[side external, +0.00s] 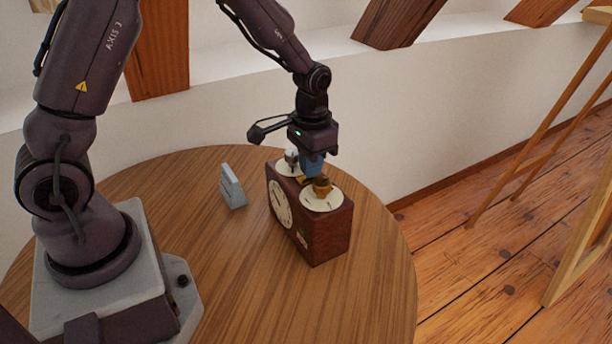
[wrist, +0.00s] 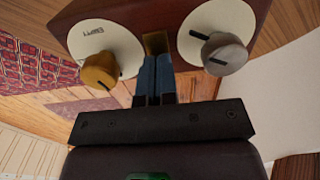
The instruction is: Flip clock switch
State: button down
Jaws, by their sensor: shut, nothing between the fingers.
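The clock (side external: 322,238) is a dark red-brown wooden box standing upright on the round table, with a pale dial on its front. Its top carries two cream discs, one with a brass knob (side external: 322,186) and one with a silver knob (side external: 291,156). In the wrist view the brass knob (wrist: 100,70) is on the left and the silver knob (wrist: 224,54) on the right. A small brass switch (wrist: 156,43) sits between the discs, partly hidden by my fingertips. My gripper (side external: 311,172) points down over the clock top, blue fingers shut and empty, at or very near the switch; contact is unclear.
A small grey-white upright object (side external: 232,187) stands on the table (side external: 215,270) left of the clock. The white wall with timber braces rises close behind. A wooden easel-like frame (side external: 545,150) stands at the right. The table front is clear.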

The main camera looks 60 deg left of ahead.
aim_at(300, 182)
jog(key=shift+f, duration=0.3)
jog(key=shift+r, duration=3.55)
jog(key=s, duration=0.2)
jog(key=shift+s+d, duration=0.2)
jog(key=shift+s, duration=0.1)
jog(key=s+d+r+t, duration=0.1)
jog(key=s+r+t, duration=0.1)
jog(key=s+r, duration=0.5)
jog(key=s+d+r+t, duration=0.2)
jog(key=s+r+t, duration=0.1)
jog(key=s+r, duration=0.4)
jog(key=shift+s+d+t, duration=0.3)
jog(key=shift+s, duration=0.6)
